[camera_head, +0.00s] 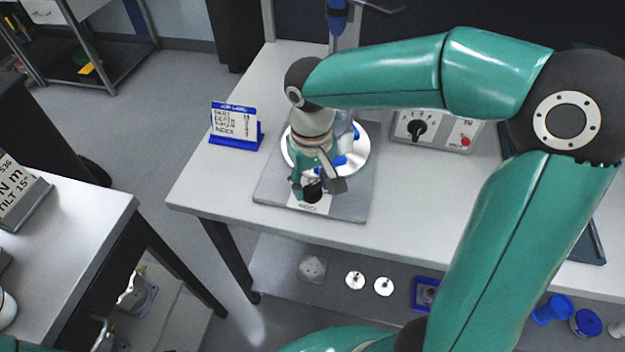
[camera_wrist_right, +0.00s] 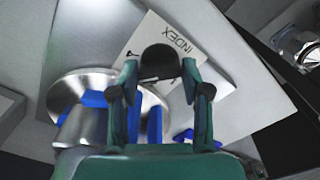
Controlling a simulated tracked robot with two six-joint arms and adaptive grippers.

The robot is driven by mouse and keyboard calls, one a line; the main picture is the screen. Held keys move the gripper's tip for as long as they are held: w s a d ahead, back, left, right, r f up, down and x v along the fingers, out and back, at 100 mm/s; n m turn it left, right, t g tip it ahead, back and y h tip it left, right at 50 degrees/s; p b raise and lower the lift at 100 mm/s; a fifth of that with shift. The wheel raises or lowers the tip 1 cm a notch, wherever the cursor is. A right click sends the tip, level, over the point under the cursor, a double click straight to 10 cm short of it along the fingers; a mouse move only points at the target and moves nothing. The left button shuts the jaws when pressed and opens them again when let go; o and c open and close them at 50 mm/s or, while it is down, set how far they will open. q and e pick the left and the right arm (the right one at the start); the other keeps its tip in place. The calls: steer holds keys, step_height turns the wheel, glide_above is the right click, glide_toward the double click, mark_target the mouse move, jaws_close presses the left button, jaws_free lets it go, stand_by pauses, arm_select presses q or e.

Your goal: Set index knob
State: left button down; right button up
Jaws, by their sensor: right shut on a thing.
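The index knob (camera_head: 313,191) is black and round. It sits at the front of a grey base plate (camera_head: 268,186), by a white label. In the right wrist view the knob (camera_wrist_right: 160,61) stands over a white plate marked INDEX (camera_wrist_right: 180,38). My right gripper (camera_head: 318,186) comes down from above and is shut on the knob, one finger on each side; its fingers (camera_wrist_right: 160,78) also show in the wrist view. The gripper covers much of the knob and its scale, so the pointer's setting cannot be read. My left gripper is not in view.
A round metal chuck (camera_head: 359,154) with blue jaws stands just behind the knob. A blue job label stand (camera_head: 235,140) is at left. A control box (camera_head: 437,131) with a dial and red button is at right. The bench's front left is clear.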

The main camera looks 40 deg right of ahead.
mark_target(311, 185)
steer(key=shift+w+r, duration=0.1)
steer(key=shift+w, duration=0.05)
steer(key=o, duration=1.1)
step_height(311, 185, up, 12)
steer(key=shift+f, duration=0.1)
steer(key=shift+c, duration=0.3)
